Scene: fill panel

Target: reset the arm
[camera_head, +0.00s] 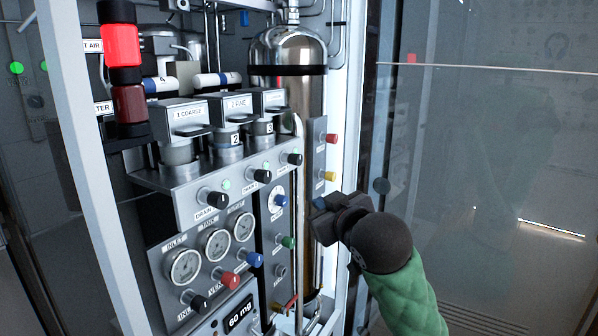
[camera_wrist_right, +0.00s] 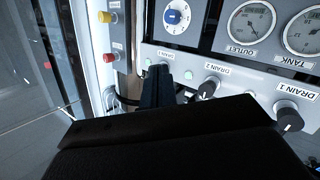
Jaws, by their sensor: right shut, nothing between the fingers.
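My right arm, with a green sleeve and a dark wrist, comes in from the lower right in the head view. Its dark right gripper (camera_head: 322,218) is at the right edge of the fill panel (camera_head: 265,160), just right of the blue and green knobs. The fingers are shut and hold nothing. In the right wrist view the shut gripper (camera_wrist_right: 158,75) points at the panel, near the drain knobs and below the blue-and-white dial (camera_wrist_right: 176,15). I cannot tell whether it touches the panel. My left gripper is not in view.
A metal cylinder (camera_head: 290,50) stands behind the panel. Red (camera_head: 331,138) and yellow (camera_head: 328,176) knobs stick out just above my right gripper. Gauges (camera_head: 215,243) and several drain knobs (camera_head: 217,199) lie to its left. A glass wall (camera_head: 490,130) is on the right, with open space before it.

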